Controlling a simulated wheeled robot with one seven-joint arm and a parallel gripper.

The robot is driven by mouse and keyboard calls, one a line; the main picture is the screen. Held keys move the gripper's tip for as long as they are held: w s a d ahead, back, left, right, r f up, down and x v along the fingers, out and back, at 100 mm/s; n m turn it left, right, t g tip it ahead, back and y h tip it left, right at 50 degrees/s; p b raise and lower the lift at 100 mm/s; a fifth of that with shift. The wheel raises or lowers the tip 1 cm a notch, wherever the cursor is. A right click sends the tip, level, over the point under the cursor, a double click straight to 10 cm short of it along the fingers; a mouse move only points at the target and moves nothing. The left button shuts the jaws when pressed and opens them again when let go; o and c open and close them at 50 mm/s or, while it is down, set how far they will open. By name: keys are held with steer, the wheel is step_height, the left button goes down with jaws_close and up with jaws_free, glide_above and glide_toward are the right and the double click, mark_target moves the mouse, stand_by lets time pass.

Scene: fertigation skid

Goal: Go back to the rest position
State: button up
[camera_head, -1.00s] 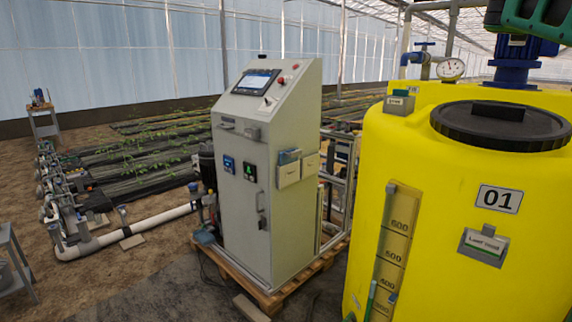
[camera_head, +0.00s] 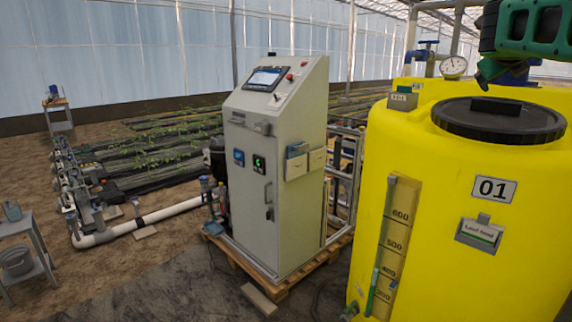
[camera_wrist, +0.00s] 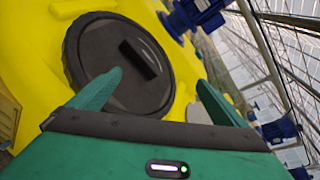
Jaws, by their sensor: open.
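My gripper (camera_wrist: 157,85) shows in the wrist view with its two green fingers apart and nothing between them. Beyond the fingers is the black round lid (camera_wrist: 150,55) of the yellow tank, with a dark bar-shaped handle across it. In the head view, green and black parts of my arm show at the top right, above the tank's black lid (camera_head: 497,122). The fingertips are not clearly seen in the head view. The yellow tank (camera_head: 440,200) bears a plate reading 01 and a level scale.
A grey control cabinet (camera_head: 268,170) stands on a wooden pallet left of the tank. A pressure gauge (camera_head: 453,66) and blue valve are behind the tank. A grey trolley (camera_head: 35,240) stands at the far left. White pipes (camera_head: 150,218) run along the ground; dark floor lies in front.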

steer(key=s+a+f+n+g+y, duration=0.25)
steer(key=s+a+f+n, duration=0.25)
steer(key=s+f+n, duration=0.5)
steer(key=s+a+f+n+g+y, duration=0.2)
steer(key=s+a+f+n+g, duration=0.3)
steer(key=f, duration=0.8)
steer(key=s+a+f+n+g+y, duration=0.1)
steer(key=s+a+f+n, duration=0.3)
steer(key=s, duration=0.4)
steer(key=s+a+f+n+g+y, duration=0.1)
steer(key=s+a+f+n+y, duration=0.2)
steer(key=s+f+n, duration=0.3)
steer(key=s+a+f+n+g+y, duration=0.1)
steer(key=s+a+f+n+y, duration=0.1)
steer(key=s+a+f+n, duration=0.3)
steer(key=s+f, duration=0.3)
steer(key=s, duration=0.3)
steer(key=shift+s+f+n+y, duration=0.25)
steer(key=shift+f+n+y, duration=0.05)
steer(key=shift+n+y, duration=0.1)
steer(key=shift+w+f, duration=0.25)
steer(key=shift+w, duration=0.4)
